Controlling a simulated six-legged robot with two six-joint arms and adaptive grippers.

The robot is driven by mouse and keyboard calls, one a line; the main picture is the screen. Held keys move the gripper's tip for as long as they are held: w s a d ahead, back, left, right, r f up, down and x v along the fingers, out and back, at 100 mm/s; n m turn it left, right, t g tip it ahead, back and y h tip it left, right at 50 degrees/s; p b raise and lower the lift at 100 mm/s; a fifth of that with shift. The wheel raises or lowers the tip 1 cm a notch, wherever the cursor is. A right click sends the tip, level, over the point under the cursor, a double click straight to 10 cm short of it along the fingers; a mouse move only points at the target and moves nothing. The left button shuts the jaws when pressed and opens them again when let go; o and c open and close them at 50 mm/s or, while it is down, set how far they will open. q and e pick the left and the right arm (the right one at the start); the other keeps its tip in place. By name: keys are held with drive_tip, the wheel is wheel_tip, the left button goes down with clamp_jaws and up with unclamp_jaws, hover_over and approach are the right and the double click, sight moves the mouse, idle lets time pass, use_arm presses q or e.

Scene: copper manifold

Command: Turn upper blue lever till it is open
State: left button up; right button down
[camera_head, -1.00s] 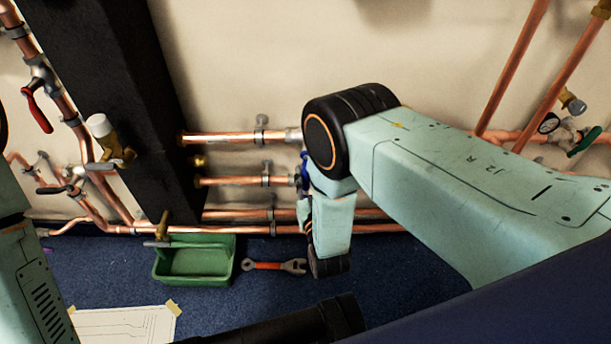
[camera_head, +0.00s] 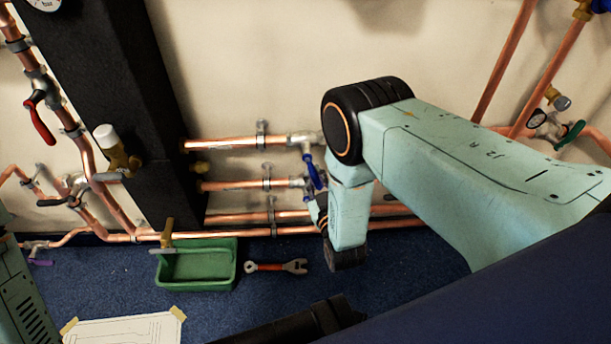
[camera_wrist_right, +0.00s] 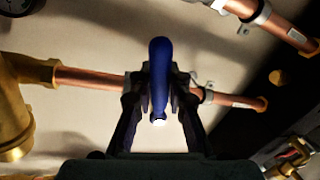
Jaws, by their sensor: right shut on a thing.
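The upper blue lever (camera_head: 313,170) hangs steeply down from its valve (camera_head: 304,141) on the upper horizontal copper pipe, tip leaning slightly right. A second valve with some blue sits just below on the lower pipe, mostly hidden by my right arm. My right gripper (camera_head: 319,207) is at the levers, its fingers partly hidden. In the right wrist view my gripper (camera_wrist_right: 158,100) is shut on a blue lever (camera_wrist_right: 159,70), its rounded handle standing between the fingers. The head view does not show clearly which lever is held. My left gripper is out of view.
A black column (camera_head: 115,100) stands left of the valves. A red lever (camera_head: 40,118) and a white-capped brass valve (camera_head: 115,150) are further left. A green-handled valve (camera_head: 571,135) is at right.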

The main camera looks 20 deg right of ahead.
drive_tip(key=n+p, duration=0.1)
drive_tip(key=s+d+n+g+p, duration=0.1)
drive_tip(key=n, duration=0.1)
drive_tip(key=shift+d+r, duration=0.2)
drive_tip(key=shift+r, duration=0.15)
drive_tip(key=shift+s+d+r+n+g+h+p, duration=0.1)
drive_tip(key=shift+d+r+n+g+h+p, duration=0.25)
drive_tip(key=shift+r+n+p, duration=0.95)
drive_tip(key=shift+s+d+r+n+g+h+p, duration=0.1)
drive_tip(key=shift+d+r+n+h+p, duration=0.55)
drive_tip(key=shift+n, duration=1.25)
drive_tip(key=shift+s+d+r+n+g+h+p, duration=0.1)
drive_tip(key=shift+d+r+n+g+h+p, duration=0.35)
drive_tip(key=shift+n+p, duration=0.95)
drive_tip(key=shift+a+r+n+y, duration=0.1)
drive_tip(key=shift+n+y, duration=0.15)
drive_tip(key=shift+n, duration=0.05)
drive_tip(key=c, duration=1.3)
unclamp_jaws()
drive_tip(key=shift+r+t, duration=0.15)
drive_tip(key=shift+t, duration=0.15)
drive_tip(key=shift+w, duration=0.15)
